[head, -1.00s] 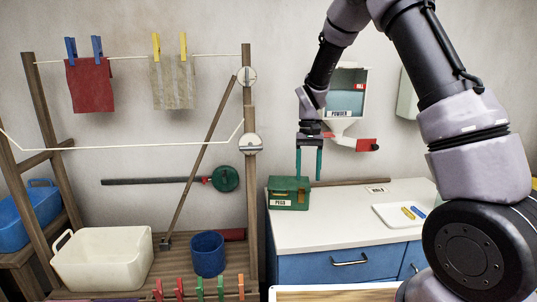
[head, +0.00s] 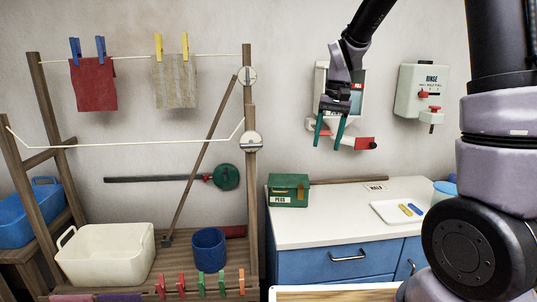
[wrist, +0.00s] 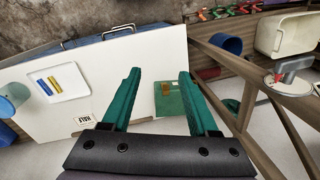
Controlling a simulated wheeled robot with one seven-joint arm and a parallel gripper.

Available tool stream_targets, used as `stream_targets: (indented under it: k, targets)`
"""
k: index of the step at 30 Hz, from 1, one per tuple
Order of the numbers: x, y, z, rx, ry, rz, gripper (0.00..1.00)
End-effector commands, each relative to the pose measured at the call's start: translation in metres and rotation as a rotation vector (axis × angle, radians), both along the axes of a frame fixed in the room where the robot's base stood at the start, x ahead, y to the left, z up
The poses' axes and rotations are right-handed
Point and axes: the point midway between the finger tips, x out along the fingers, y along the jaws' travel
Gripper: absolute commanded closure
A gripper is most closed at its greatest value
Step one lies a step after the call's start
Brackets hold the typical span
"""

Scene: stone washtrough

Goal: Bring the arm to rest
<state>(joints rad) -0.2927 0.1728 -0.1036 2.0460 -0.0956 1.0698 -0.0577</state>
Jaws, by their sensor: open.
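My gripper (head: 329,132) hangs in the air in front of the wall-mounted powder dispenser (head: 357,98), above the white counter. Its two green fingers point down and stand apart, with nothing between them. In the wrist view my gripper (wrist: 157,80) is also open and empty, over the counter (wrist: 130,80). The green pegs box (head: 289,190) stands on the counter's left end, below and left of the fingers; it also shows in the wrist view (wrist: 169,100). My gripper touches nothing that I can see. My arm partly hides the dispenser.
A rinse dispenser (head: 421,90) hangs on the wall to the right. A white tray (head: 388,216) with a yellow and a blue peg lies on the counter. The wooden rack (head: 250,200) with lines, cloths, a cream tub (head: 107,262) and a blue bucket (head: 208,252) stands left.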

Motion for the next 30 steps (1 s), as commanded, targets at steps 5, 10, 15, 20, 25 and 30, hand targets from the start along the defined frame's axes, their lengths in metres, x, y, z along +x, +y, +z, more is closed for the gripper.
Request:
stream_targets:
  k: [5, 10, 15, 20, 25, 30]
  targets:
    - [-0.038, -0.027, 0.06, 0.052, -0.141, -0.061, 0.4]
    - [-0.083, -0.05, 0.101, 0.086, -0.277, -0.118, 0.4]
    - [-0.131, -0.067, 0.127, 0.104, -0.416, -0.171, 0.4]
    - [-0.166, -0.077, 0.137, 0.11, -0.518, -0.211, 0.4]
    - [-0.184, -0.081, 0.139, 0.11, -0.576, -0.233, 0.4]
    - [-0.187, -0.081, 0.139, 0.109, -0.584, -0.237, 0.4]
